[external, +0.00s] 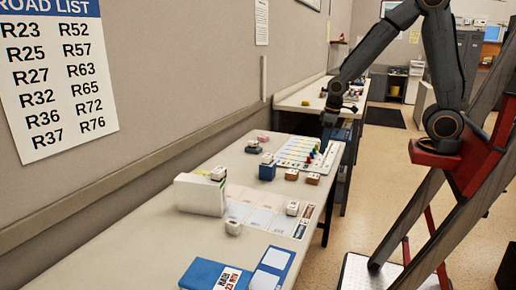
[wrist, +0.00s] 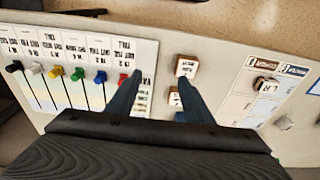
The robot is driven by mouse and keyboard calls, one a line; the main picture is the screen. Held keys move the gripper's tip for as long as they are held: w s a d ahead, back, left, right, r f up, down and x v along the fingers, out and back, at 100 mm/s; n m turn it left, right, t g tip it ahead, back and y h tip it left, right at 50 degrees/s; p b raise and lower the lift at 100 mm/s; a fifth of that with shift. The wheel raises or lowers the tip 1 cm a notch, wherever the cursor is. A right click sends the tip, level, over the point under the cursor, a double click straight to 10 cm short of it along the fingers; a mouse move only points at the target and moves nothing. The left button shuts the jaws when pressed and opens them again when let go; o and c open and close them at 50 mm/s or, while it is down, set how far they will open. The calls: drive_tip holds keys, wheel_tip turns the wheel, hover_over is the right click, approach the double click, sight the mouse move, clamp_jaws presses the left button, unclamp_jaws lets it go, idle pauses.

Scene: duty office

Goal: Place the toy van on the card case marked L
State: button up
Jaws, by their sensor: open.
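My gripper (wrist: 160,78) is open and empty, its two dark fingers pointing down over the table in the wrist view. In the external view it hangs above the far part of the near table. Two brown cases with white lettered tops stand by the right finger: one (wrist: 187,66) near its tip, the other (wrist: 175,99) partly hidden behind it. They also show in the external view (external: 291,174) (external: 313,180). The letters are too small to tell which is L. I cannot clearly pick out the toy van.
A board (wrist: 75,60) with several coloured pegs lies left of the cases.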

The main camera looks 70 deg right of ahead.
drive_tip(key=s+a+f, duration=0.1)
drive_tip(key=s, duration=0.8)
drive_tip(key=shift+s+f+g, duration=0.15)
drive_tip(key=shift+f+g, duration=0.05)
drive_tip(key=shift+g, duration=0.1)
